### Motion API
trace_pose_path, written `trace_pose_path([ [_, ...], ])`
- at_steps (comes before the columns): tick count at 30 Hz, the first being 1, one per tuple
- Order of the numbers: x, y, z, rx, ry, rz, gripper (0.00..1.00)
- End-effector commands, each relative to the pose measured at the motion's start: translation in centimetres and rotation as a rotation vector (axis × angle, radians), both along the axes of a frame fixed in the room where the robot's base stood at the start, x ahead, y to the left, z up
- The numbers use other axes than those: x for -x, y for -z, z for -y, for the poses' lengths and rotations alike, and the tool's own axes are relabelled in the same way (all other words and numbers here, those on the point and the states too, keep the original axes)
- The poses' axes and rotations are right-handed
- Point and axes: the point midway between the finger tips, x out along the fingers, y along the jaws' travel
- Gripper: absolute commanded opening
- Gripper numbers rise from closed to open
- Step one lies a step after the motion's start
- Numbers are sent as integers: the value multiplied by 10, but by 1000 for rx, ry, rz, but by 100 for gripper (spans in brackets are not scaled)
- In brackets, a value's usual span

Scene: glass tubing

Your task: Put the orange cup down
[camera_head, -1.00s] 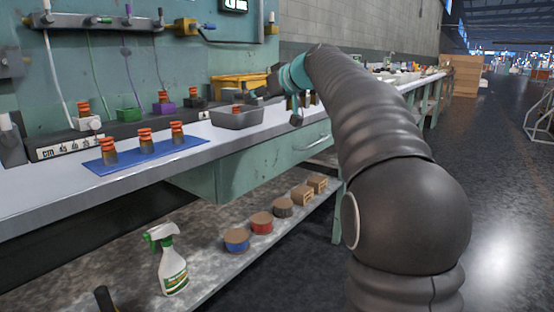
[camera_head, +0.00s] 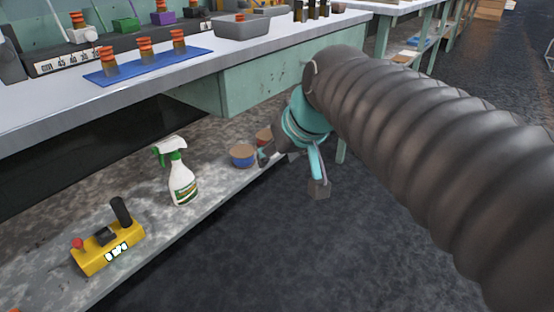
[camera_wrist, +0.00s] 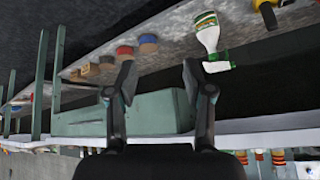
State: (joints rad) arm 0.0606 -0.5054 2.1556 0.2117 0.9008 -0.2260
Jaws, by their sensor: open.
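Three orange-ringed cups with dark lower parts stand upright on a blue mat (camera_head: 130,75) on the bench: a left one (camera_head: 109,61), a middle one (camera_head: 146,52) and a right one (camera_head: 178,42). More orange-topped pieces show behind them, including one on a white block (camera_head: 77,20) and one at the grey tray (camera_head: 252,26). I cannot tell which one the task means. My gripper (camera_head: 292,176) is open, low in front of the bench near the lower shelf. In the wrist view my gripper (camera_wrist: 157,82) has nothing between its spread fingers.
The lower shelf (camera_head: 215,185) holds a spray bottle (camera_head: 181,180), a yellow box with a black handle (camera_head: 107,250) and a blue round tin (camera_head: 243,155). A green drawer (camera_head: 250,88) hangs under the bench top. The dark floor (camera_head: 330,260) is clear.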

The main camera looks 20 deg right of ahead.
Motion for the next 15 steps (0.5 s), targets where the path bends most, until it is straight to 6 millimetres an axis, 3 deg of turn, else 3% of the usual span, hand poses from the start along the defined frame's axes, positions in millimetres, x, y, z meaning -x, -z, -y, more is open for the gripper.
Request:
trace_pose_path([
  [1,24,20,0,16,14,-24,51],
  [3,52,45,3,37,42,-56,51],
  [6,82,75,8,62,72,-88,51],
  [10,104,98,14,83,97,-113,51],
  [15,111,106,16,90,106,-121,51],
])
